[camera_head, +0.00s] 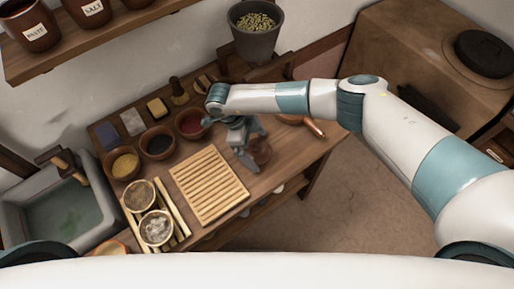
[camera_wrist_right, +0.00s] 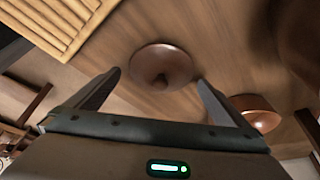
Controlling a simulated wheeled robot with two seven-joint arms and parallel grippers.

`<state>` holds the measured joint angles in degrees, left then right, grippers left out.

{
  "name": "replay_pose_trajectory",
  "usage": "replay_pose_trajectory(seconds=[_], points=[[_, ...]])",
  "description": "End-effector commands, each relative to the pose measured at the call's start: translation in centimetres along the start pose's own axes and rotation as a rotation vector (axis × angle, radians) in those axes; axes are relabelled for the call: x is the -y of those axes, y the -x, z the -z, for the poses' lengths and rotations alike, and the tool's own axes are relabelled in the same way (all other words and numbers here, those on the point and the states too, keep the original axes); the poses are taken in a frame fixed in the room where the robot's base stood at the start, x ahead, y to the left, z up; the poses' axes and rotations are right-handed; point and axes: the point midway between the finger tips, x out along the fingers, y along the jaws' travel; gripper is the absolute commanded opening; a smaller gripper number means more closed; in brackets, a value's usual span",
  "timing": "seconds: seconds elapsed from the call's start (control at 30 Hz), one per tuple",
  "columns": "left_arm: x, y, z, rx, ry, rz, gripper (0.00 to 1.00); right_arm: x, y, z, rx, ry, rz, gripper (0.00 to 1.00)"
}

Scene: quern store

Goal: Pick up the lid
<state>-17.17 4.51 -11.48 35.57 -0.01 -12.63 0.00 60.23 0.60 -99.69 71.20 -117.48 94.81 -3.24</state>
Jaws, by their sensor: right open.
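The lid (camera_wrist_right: 163,62), a round brown disc with a darker knob in its middle, lies on the wooden table in the right wrist view. In the head view a brown rounded thing that looks like the lid (camera_head: 261,151) shows beside my right gripper, partly hidden by it. My right gripper (camera_head: 246,158) is open and points down over the table. In the right wrist view its two fingers (camera_wrist_right: 159,77) stand apart on either side of the lid's near part, with nothing held between them. My left gripper is not in view.
A slatted wooden rack (camera_head: 208,184) lies left of the gripper. Small bowls, one with red contents (camera_head: 190,122), stand behind it. A reddish-brown round vessel (camera_wrist_right: 256,112) is right of the lid. A grey pot of pellets (camera_head: 256,42) stands at the back. A sink (camera_head: 62,215) is at left.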

Motion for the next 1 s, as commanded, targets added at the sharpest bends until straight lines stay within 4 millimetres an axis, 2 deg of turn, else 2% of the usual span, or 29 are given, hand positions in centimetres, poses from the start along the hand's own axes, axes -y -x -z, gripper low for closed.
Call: replay_pose_trajectory(seconds=[0.5, 0.53, 0.57, 0.7, 1.0], points=[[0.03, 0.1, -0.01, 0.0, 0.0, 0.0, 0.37, 0.05, -0.37, 0.02, 0.0, 0.0, 0.001, 1.0], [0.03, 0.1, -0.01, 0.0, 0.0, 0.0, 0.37, 0.05, -0.37, 0.02, 0.0, 0.0, 0.001, 0.98], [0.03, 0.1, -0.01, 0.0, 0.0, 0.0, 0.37, 0.05, -0.37, 0.01, 0.0, 0.0, 0.001, 0.9], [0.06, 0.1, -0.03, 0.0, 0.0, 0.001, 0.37, 0.05, -0.36, 0.01, 0.0, 0.0, 0.001, 0.57], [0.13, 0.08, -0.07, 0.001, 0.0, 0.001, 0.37, 0.06, -0.32, 0.02, 0.0, 0.0, 0.001, 0.55]])
